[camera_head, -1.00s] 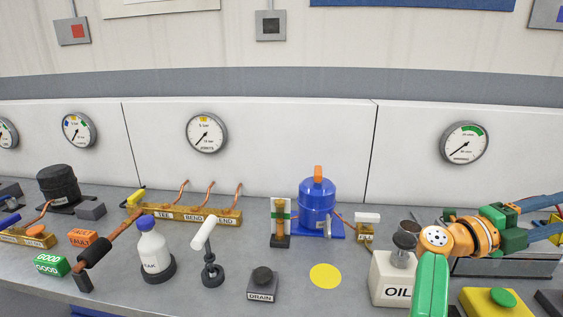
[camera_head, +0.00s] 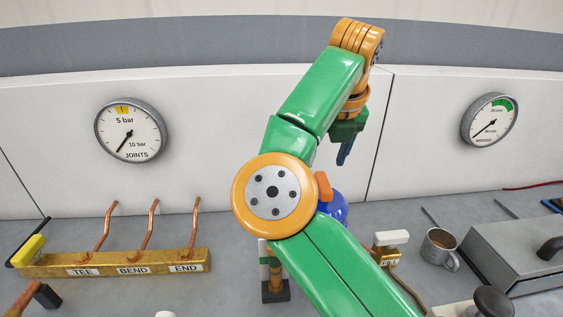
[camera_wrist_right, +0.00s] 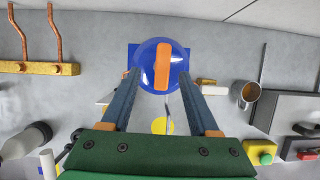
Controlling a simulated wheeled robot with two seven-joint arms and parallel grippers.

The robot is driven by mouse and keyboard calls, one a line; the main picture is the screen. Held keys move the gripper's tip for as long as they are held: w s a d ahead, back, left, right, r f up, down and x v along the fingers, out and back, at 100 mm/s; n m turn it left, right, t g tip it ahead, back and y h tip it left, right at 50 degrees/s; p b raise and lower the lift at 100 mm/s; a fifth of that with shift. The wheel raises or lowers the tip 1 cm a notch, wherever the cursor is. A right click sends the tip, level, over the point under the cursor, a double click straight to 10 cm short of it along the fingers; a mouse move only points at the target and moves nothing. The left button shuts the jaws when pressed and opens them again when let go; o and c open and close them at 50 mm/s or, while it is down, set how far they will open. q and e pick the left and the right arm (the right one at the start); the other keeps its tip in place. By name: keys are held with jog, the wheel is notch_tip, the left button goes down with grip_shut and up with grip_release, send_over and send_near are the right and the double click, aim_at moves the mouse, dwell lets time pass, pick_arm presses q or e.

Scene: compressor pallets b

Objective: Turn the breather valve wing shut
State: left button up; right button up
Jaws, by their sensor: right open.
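The orange wing (camera_head: 324,187) stands on top of the blue tank (camera_head: 334,210), which my right arm mostly hides in the head view. In the right wrist view the wing (camera_wrist_right: 164,69) is a bar on the round blue dome, its long side running up and down the picture. My right gripper (camera_head: 344,160) points down above and behind the tank in the head view. In the wrist view its two fingers (camera_wrist_right: 159,76) are open and empty, one on each side of the wing in the picture, seemingly above it. My left gripper is out of view.
A brass block with copper pipes (camera_head: 120,262) lies left. A small valve with a white handle (camera_head: 390,240), a mug (camera_head: 438,255) and a grey lidded box (camera_head: 515,258) stand right. A yellow disc (camera_wrist_right: 162,125) marks the bench near the tank.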

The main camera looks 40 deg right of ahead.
aim_at(324, 181)
jog(key=x, duration=0.3)
jog(key=s+p+x, duration=0.1)
jog(key=x, duration=0.2)
jog(key=shift+s+f, duration=0.1)
jog(key=shift+f, duration=0.15)
grip_shut()
